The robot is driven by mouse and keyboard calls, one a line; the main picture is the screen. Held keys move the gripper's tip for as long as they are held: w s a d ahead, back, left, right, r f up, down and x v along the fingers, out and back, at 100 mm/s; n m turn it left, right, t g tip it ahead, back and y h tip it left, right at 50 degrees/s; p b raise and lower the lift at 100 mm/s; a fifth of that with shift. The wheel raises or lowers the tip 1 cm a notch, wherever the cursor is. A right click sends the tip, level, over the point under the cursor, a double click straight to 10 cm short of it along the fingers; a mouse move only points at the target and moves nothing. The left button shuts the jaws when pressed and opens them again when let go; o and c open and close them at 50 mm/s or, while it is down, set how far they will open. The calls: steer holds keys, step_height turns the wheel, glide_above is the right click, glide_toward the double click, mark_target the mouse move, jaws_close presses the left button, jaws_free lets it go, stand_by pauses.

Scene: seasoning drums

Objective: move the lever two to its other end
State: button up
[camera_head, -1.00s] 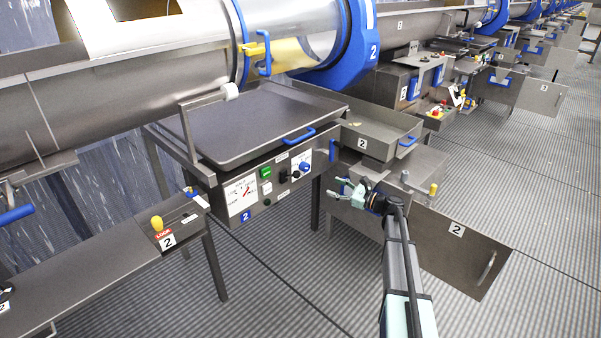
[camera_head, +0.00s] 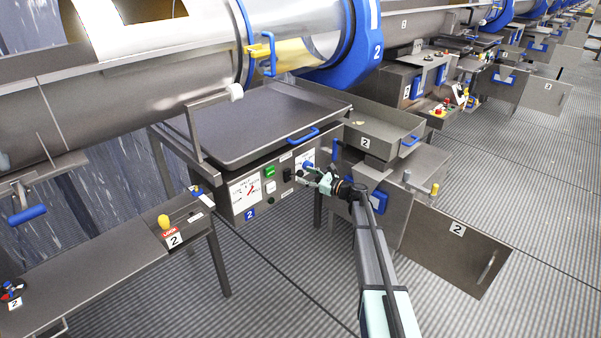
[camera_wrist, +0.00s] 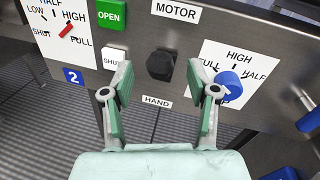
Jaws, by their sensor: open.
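Several handles stand near "2" labels, and no label here says "lever two". My gripper (camera_head: 318,180) is open in front of the drum's control panel (camera_head: 237,213). In the wrist view, the fingers of my gripper (camera_wrist: 159,80) straddle the view of a black knob (camera_wrist: 160,65), between the labels MOTOR and HAND. Nothing is between the fingers, and I cannot tell the depth gap. A blue round knob (camera_wrist: 228,84) on a HIGH/HALF/FULL dial is right of the fingers. A yellow-knobbed lever (camera_head: 164,221) stands on the left bench by a LOCK label and a 2.
A red pointer (camera_wrist: 66,30), a green OPEN button (camera_wrist: 111,14) and a white SHUT button (camera_wrist: 114,56) are left of the black knob. A tray with a blue handle (camera_head: 302,135) juts out above the panel. An open cabinet door (camera_head: 455,245) stands at right.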

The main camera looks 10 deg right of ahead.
mark_target(300, 173)
steer(key=shift+x, duration=1.65)
jaws_close()
